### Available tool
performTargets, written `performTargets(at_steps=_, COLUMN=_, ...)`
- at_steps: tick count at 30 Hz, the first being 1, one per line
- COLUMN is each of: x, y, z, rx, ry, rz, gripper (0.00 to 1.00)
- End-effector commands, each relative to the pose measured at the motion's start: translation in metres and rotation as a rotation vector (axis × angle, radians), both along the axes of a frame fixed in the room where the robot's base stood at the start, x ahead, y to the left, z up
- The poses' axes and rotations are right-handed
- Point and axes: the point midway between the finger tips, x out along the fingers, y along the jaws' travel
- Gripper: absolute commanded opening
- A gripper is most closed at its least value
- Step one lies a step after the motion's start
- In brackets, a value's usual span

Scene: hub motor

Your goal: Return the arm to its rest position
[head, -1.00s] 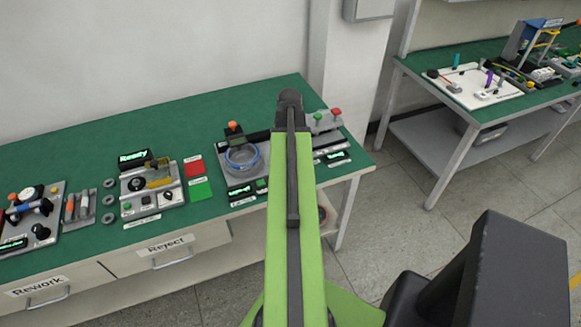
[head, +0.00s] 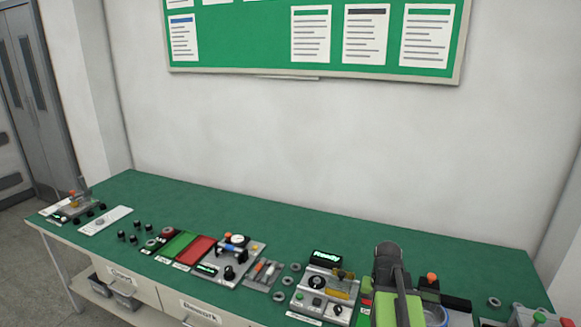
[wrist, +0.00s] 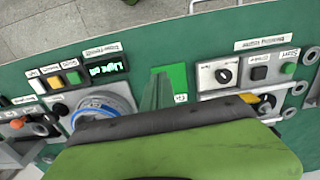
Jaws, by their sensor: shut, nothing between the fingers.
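My arm, green with a dark tip, rises at the lower right of the head view, in front of the green bench (head: 440,237). My gripper (wrist: 160,84) shows in the wrist view as a narrow finger shape above the dark edge of my arm. It is shut and empty, over the bench beside a green card (wrist: 178,80). In the head view my arm hides part of a station with a blue ring (head: 436,316). How high the gripper is above the bench I cannot tell.
A station with a lit display (head: 327,257) stands just left of my arm. A fixture with a black knob (head: 229,272), red mat (head: 196,250) and several small parts lie further left. A green notice board (head: 240,36) hangs above. The back strip of the bench is clear.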

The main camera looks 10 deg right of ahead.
Motion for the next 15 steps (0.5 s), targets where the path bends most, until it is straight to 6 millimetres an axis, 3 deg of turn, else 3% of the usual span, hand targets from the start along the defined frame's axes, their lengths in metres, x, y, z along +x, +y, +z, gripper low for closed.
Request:
performTargets(at_steps=1, x=0.014, y=0.046, z=0.000, rx=0.000, ry=0.000, rz=0.089, gripper=0.00)
performTargets(at_steps=3, x=0.027, y=0.105, z=0.000, rx=0.000, ry=0.000, rz=0.208, gripper=0.00)
performTargets(at_steps=6, x=0.034, y=0.179, z=0.000, rx=0.000, ry=0.000, rz=0.365, gripper=0.00)
performTargets(at_steps=9, x=0.030, y=0.231, z=0.000, rx=-0.001, ry=0.001, rz=0.485, gripper=0.00)
performTargets(at_steps=12, x=0.021, y=0.259, z=0.000, rx=-0.001, ry=0.001, rz=0.566, gripper=0.00)
performTargets(at_steps=15, x=0.018, y=0.254, z=0.000, rx=-0.001, ry=0.001, rz=0.607, gripper=0.00)
